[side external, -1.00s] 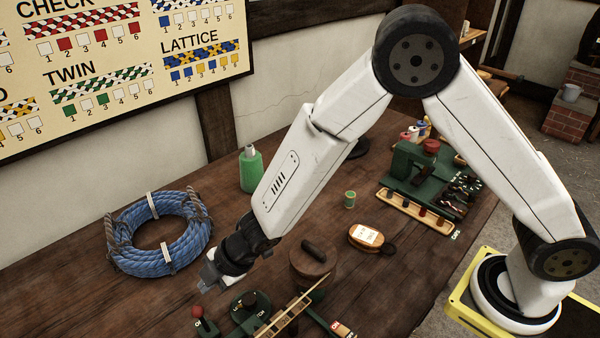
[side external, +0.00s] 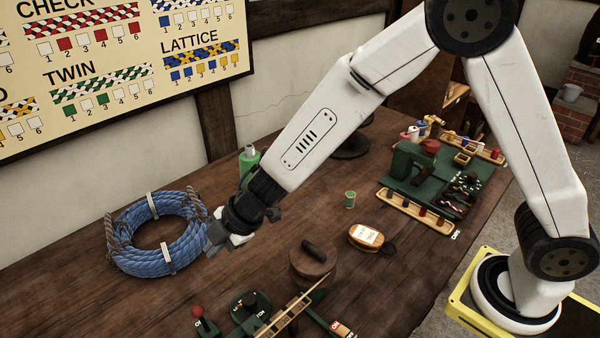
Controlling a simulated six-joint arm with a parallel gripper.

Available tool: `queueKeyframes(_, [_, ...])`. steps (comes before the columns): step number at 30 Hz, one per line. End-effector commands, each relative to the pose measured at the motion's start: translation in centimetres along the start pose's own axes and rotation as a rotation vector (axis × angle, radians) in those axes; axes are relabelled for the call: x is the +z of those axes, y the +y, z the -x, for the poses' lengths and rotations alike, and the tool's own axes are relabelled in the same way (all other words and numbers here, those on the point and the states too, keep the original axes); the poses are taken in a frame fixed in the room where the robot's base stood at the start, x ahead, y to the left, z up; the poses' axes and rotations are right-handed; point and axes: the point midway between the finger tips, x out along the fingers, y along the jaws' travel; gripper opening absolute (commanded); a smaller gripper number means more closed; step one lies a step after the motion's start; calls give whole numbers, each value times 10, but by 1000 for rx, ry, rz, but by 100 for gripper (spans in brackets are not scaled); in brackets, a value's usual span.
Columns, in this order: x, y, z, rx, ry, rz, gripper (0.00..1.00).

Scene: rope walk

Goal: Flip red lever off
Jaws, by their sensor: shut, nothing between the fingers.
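The red lever is a small red knob (side external: 197,312) on a dark green mount at the bottom left of the side external view, at the table's near part. Its mount is cut by the picture's lower edge. A light label beside it is too small to read surely. My gripper (side external: 212,240) is shut and empty. It is above and behind the lever in the picture, apart from it, and overlaps the right edge of the blue rope coil.
A blue rope coil (side external: 140,262) lies at the left. A green machine (side external: 410,165) is at the right.

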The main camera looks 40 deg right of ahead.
Motion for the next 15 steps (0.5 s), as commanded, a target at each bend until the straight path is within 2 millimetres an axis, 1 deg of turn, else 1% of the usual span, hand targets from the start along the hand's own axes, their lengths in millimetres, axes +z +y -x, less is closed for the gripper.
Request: queueKeyframes(15, [2,21,31,2,2,1,0])
